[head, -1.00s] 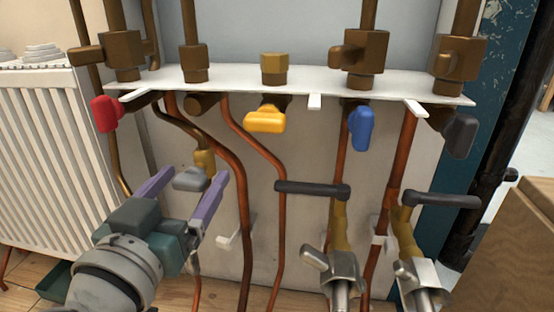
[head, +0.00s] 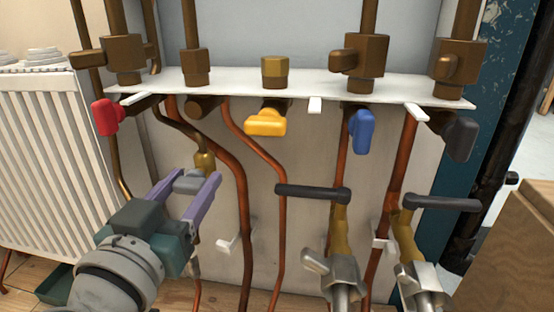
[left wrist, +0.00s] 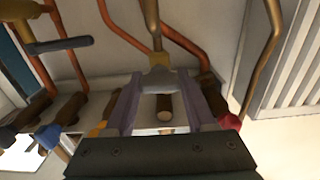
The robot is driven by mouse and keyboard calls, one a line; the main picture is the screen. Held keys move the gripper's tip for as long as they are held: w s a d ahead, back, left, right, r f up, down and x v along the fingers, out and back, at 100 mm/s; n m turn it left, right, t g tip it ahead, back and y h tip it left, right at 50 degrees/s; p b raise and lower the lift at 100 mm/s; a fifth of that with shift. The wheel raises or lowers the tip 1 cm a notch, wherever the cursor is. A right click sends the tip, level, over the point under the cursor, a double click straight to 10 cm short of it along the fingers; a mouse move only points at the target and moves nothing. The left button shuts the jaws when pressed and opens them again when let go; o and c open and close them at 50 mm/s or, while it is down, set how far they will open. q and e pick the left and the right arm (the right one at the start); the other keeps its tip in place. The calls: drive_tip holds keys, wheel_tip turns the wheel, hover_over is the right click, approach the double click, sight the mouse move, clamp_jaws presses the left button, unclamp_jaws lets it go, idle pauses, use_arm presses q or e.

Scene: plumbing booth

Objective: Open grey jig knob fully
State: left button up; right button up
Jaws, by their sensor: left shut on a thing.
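The grey jig knob (head: 190,183) sits on a brass valve body (head: 205,161) at the lower end of a bent pipe, in the left of the head view. My left gripper (head: 194,180) has its two purple fingers shut on the knob, one on each side. In the left wrist view the knob (left wrist: 158,79) shows between the fingertips, with the brass body behind it. The fingers hide part of the knob's sides. My right gripper is not in either view.
A white shelf (head: 225,79) above carries brass valves with red (head: 106,117), yellow (head: 266,123), blue (head: 360,131) and dark (head: 460,139) handles. Two black lever handles (head: 312,192) (head: 441,203) stand to the right. A white radiator (head: 45,160) is at left.

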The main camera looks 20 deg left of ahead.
use_arm(q)
clamp_jaws()
drive_tip(key=shift+n, duration=0.4)
drive_tip(key=n+p, duration=0.1)
drive_tip(key=n, duration=0.1)
drive_tip(key=shift+r+n, duration=0.1)
drive_tip(key=shift+n, duration=0.3)
drive_tip(key=n+p, duration=0.1)
drive_tip(key=n, duration=0.8)
drive_tip(key=shift+a+p, duration=0.1)
drive_tip(key=shift+p, duration=0.2)
drive_tip(key=n, duration=0.5)
drive_tip(key=shift+f, duration=0.2)
drive_tip(key=shift+n, duration=0.4)
